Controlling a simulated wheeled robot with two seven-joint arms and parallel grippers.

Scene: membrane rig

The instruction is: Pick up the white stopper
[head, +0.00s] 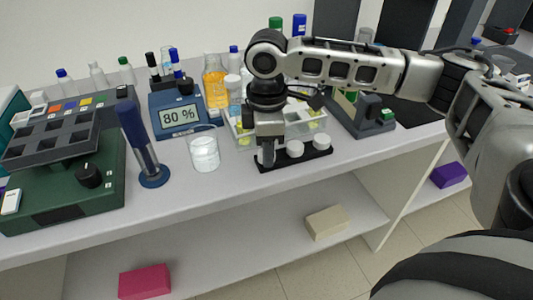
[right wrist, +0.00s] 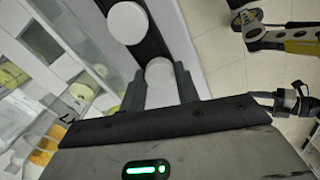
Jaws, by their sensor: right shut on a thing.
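My right gripper (head: 267,154) points down at the left end of a black rack (head: 292,161) on the bench. In the right wrist view its two fingers (right wrist: 160,80) are shut on a round white stopper (right wrist: 159,69), which sits between them over the rack. In the head view the fingers mostly hide this stopper. Two more white stoppers, a middle one (head: 295,148) and a right one (head: 322,142), sit in the rack. One of these also shows above the held one in the right wrist view (right wrist: 127,22). My left gripper is not in view.
A glass beaker (head: 205,153) and a blue stand with a pen-like tool (head: 150,160) stand left of the rack. Behind are a display reading 80 % (head: 180,117) and a clear tray with yellow items (head: 243,140). The bench's front edge lies close before the rack.

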